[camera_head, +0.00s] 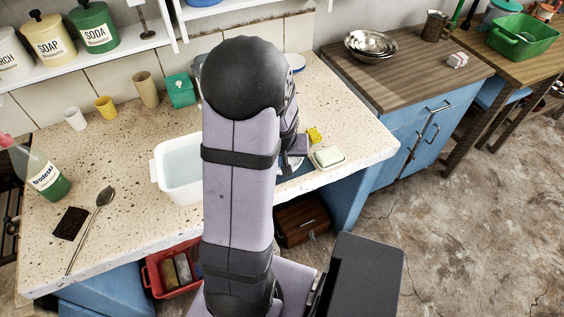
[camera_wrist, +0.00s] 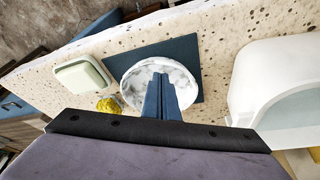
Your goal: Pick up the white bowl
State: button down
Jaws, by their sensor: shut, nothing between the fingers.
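The white bowl (camera_wrist: 136,77), with grey marbling inside, sits upright on a dark blue mat (camera_wrist: 188,52) in the wrist view. My gripper (camera_wrist: 160,80) shows there as two blue fingers closed together, with nothing between them. The fingers overlap the near and middle part of the bowl in the picture; I cannot tell how high above it they are or whether they touch it.
A soap dish (camera_head: 327,157) and a yellow sponge (camera_head: 315,134) lie close to the mat. A white basin (camera_head: 163,190) stands on its other side. A green box (camera_head: 180,90) and several cups stand along the back.

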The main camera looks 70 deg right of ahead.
jog(key=shift+s+a, duration=0.25)
jog(key=shift+a, duration=0.35)
jog(key=shift+s+a+f+b, duration=0.1)
jog(key=shift+a+b, duration=0.2)
jog(key=shift+a, duration=0.05)
jog(key=shift+s+a+b, duration=0.25)
jog(key=shift+a+b, duration=0.15)
jog(key=shift+a, duration=0.35)
jog(key=shift+s+a+b, duration=0.3)
jog(key=shift+a+b, duration=0.05)
jog(key=shift+a, duration=0.4)
jog(key=shift+s+a+b, duration=0.25)
jog(key=shift+a+b, duration=0.15)
jog(key=shift+a, duration=0.35)
